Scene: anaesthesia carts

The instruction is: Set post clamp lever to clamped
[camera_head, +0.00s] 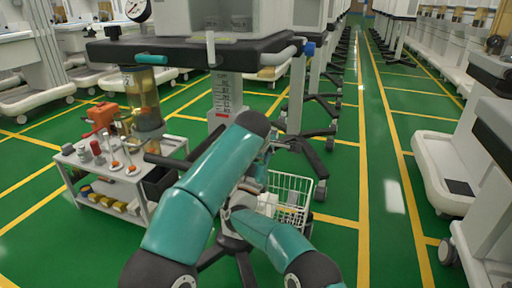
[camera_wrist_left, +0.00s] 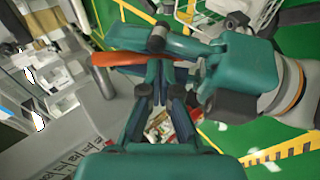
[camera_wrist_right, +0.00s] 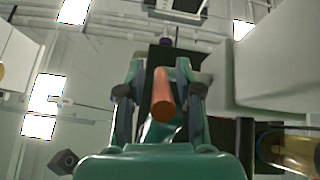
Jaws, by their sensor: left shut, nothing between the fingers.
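An orange lever-like bar (camera_wrist_left: 118,59) lies across the left wrist view, just beyond the fingertips of my left gripper (camera_wrist_left: 163,78). That gripper is shut and empty; I cannot tell whether it touches the bar. In the right wrist view an orange rod (camera_wrist_right: 163,95) points its round end at the camera, between the separated fingers of my right gripper (camera_wrist_right: 160,72). Gaps show on both sides of the rod. I cannot tell whether both views show the same orange part. In the head view my teal arm links hide the clamp area, and neither gripper shows clearly.
A white trolley (camera_head: 105,172) with bottles and an orange box (camera_head: 102,116) stands left. A wire basket (camera_head: 290,186) is right of my arm. The green aisle (camera_head: 385,160) is clear.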

